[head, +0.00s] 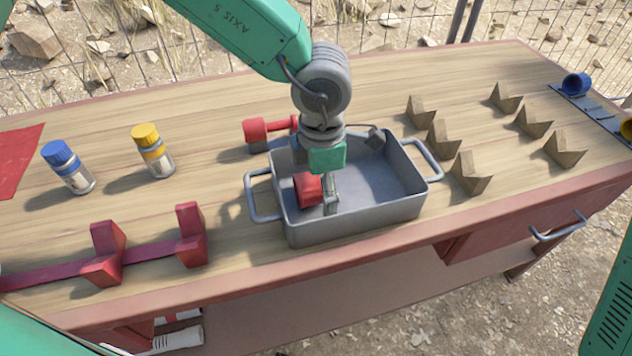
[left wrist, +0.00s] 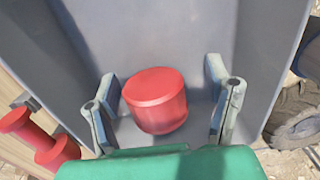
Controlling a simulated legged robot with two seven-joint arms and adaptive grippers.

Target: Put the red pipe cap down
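The red pipe cap (head: 307,189) is inside the grey metal tray (head: 340,228), near its left part. In the left wrist view the cap (left wrist: 156,102) is a short round red cylinder between the two fingers of my left gripper (left wrist: 163,88). The fingers are spread wider than the cap, with a clear gap on the right side; the left side is very close. My left gripper (head: 328,190) reaches down into the tray, open. The cap's underside is hidden, so I cannot tell its exact contact with the tray floor. My right gripper is not in view.
A red dumbbell-shaped part (head: 256,131) lies behind the tray. Blue-capped (head: 68,168) and yellow-capped (head: 153,152) bottles stand left. A red rail with two V-shaped supports (head: 104,254) lies front left. Several wooden V-blocks (head: 471,174) stand right of the tray.

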